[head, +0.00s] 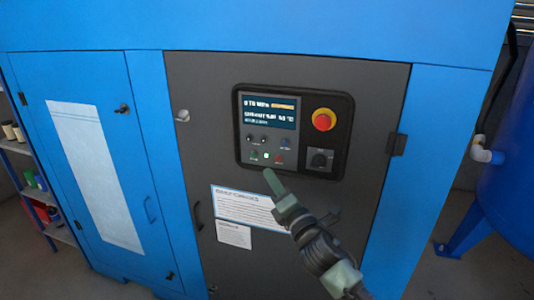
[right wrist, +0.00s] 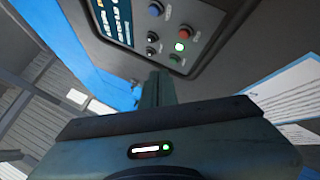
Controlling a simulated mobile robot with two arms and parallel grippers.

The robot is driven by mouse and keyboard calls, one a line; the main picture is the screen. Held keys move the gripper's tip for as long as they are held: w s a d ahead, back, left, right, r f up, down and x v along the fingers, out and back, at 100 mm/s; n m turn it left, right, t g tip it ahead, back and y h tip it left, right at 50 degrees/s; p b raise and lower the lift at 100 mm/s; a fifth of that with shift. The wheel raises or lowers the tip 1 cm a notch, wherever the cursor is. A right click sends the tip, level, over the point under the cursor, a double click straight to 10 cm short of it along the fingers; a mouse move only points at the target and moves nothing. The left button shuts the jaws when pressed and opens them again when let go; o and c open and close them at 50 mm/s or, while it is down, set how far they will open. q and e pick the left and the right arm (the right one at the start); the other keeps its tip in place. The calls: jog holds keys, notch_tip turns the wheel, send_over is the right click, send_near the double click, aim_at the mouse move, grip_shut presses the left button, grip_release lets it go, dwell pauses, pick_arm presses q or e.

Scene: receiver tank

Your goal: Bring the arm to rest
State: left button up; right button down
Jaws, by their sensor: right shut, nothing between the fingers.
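My right gripper (head: 272,184) is shut and empty in the head view. Its tip is just below the lower edge of the control panel (head: 246,156) on the dark grey cabinet door. In the right wrist view the shut fingers (right wrist: 157,88) point toward the panel (right wrist: 208,30), with several small buttons beyond them. A lit white-green button (right wrist: 180,46) shows there, and it also shows in the head view (head: 266,155). I cannot tell whether the fingertip touches the door. My left gripper is not in view.
Paper notices (head: 246,207) are below. A blue tank (head: 508,190) stands at right, and a shelf (head: 40,190) at left.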

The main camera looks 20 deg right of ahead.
jog(key=s+d+f+m+g+h, duration=0.1)
jog(key=d+f+m+g, duration=0.15)
jog(key=f, duration=0.85)
jog(key=d+f+m+g+h, duration=0.15)
jog(key=f+m, duration=0.25)
jog(key=f, duration=0.8)
jog(key=s+f+m+g, duration=0.2)
jog(key=s+f, duration=0.2)
jog(key=f, duration=0.3)
jog(key=s+d+f+m+g, duration=0.15)
jog(key=s+f, duration=0.25)
jog(key=f, duration=0.4)
jog(key=s+f+m+g, duration=0.2)
jog(key=s+f+m, duration=0.15)
jog(key=f, duration=0.35)
jog(key=s+f+m+g+h, duration=0.1)
jog(key=s+f+m+g, duration=0.4)
jog(key=s+f, duration=1.3)
jog(key=s+f+m+g, duration=0.2)
jog(key=s+f, duration=0.1)
jog(key=s, duration=1.1)
jog(key=s+a+f+m+g, duration=0.1)
jog(key=s+f+m+g, duration=0.1)
jog(key=s, duration=1.1)
notch_tip(320, 180, down, 2)
jog(key=shift+s+a+f+m+g, duration=0.1)
jog(key=shift+s+a+m+g, duration=0.25)
jog(key=shift+m, duration=0.4)
jog(key=shift+d, duration=0.1)
